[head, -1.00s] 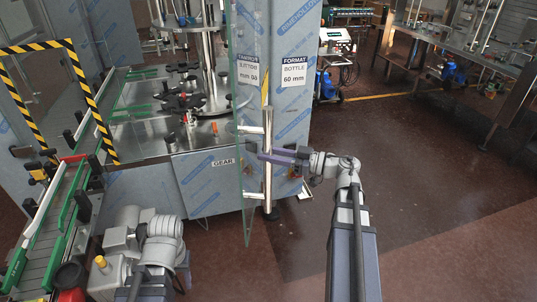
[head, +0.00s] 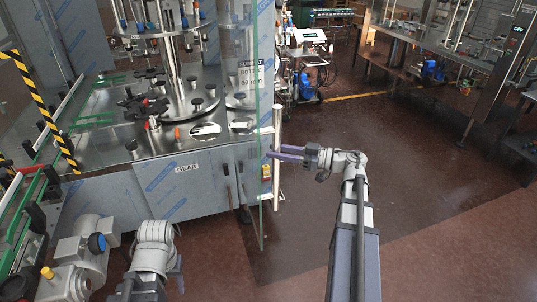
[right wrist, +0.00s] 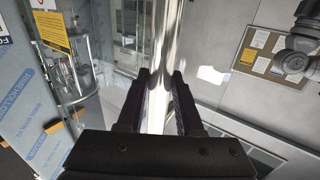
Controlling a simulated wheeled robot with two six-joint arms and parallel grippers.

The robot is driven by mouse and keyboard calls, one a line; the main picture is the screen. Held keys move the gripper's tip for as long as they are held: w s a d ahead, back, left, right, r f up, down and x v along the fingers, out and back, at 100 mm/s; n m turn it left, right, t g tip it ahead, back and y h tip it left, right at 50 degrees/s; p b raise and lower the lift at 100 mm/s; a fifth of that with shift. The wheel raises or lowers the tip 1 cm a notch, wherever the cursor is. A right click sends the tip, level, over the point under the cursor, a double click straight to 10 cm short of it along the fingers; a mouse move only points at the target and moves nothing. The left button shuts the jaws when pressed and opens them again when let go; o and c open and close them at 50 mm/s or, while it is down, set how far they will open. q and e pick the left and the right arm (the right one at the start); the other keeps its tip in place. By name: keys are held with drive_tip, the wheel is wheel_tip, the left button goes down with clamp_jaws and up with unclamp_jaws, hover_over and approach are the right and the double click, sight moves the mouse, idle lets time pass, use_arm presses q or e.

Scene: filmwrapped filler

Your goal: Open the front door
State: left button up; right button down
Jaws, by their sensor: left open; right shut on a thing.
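The front door is a clear glass panel (head: 262,200) seen nearly edge-on in the head view, standing out from the machine's front. Its vertical metal bar handle (head: 277,122) is on the right side of the panel. My right gripper (head: 274,154) is shut on this handle. In the right wrist view, the shiny handle (right wrist: 160,100) runs between the two dark fingers of my right gripper (right wrist: 162,78). My left gripper (head: 178,272) is low at the left in the head view, away from the door and empty; its fingers are partly hidden by its own wrist.
The machine's steel deck (head: 95,150) with bottle-handling parts lies left of the door, above a cabinet marked GEAR (head: 187,168). A conveyor (head: 20,215) and a grey motor (head: 85,250) are at the left. Brown floor (head: 430,190) is clear at the right.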

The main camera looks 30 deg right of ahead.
drive_tip(key=d, duration=0.2)
drive_tip(key=shift+w+d, duration=0.1)
drive_tip(key=shift+d, duration=0.25)
drive_tip(key=shift+a, duration=0.1)
drive_tip(key=c, duration=0.9)
unclamp_jaws()
drive_tip(key=o, duration=0.3)
drive_tip(key=shift+w+f, duration=0.1)
drive_tip(key=shift+w, duration=0.1)
drive_tip(key=shift+s+a, duration=0.1)
drive_tip(key=shift+s, duration=0.1)
drive_tip(key=shift+v, duration=3.95)
